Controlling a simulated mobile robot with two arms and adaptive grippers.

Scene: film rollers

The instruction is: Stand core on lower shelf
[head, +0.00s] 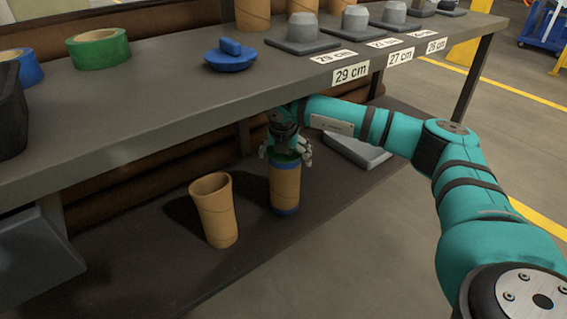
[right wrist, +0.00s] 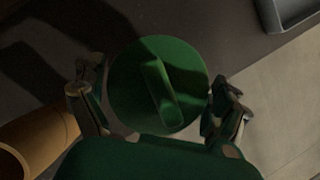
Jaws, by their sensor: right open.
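A brown cardboard core (head: 284,187) with a blue band at its foot stands upright on the lower shelf (head: 262,243). Its top carries a green cap with a raised grip bar, seen from above in the right wrist view (right wrist: 160,84). My right gripper (head: 286,152) is at the top of this core, its open fingers on either side of the green cap. A second core (head: 215,210), hollow and open at the top, stands to the left on the same shelf; its side also shows in the right wrist view (right wrist: 38,140). My left gripper is not in view.
The upper shelf (head: 165,110) overhangs my right arm. It holds a blue cap (head: 230,56), green tape (head: 98,49), blue tape (head: 26,68) and grey stands (head: 310,35) behind length labels. A grey tray (head: 357,150) lies right of the capped core.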

